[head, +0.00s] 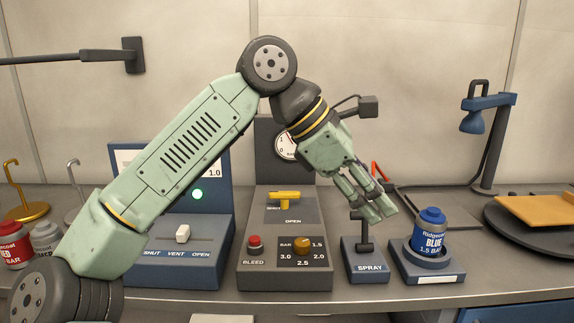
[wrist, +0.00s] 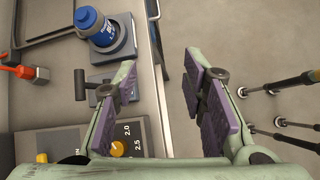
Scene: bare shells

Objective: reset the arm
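My pale green arm reaches from the lower left up over the bench and down to the right in the head view. My gripper (head: 377,205) points downward and to the right, just above the SPRAY lever (head: 364,238) and left of the blue canister (head: 429,233). In the wrist view, my gripper (wrist: 165,85) has its two purple-padded fingers wide apart with nothing between them. Bench edge and floor show beyond the gap. The blue canister also shows at the top left there (wrist: 96,27). Whether a finger touches the lever, I cannot tell.
A control panel with a yellow handle (head: 284,195), red BLEED button (head: 255,243) and amber knob (head: 303,244) stands below the arm. Left is a slider box (head: 182,234) with a lit green lamp (head: 197,195). A blue desk lamp (head: 487,110) and orange board (head: 538,208) are right.

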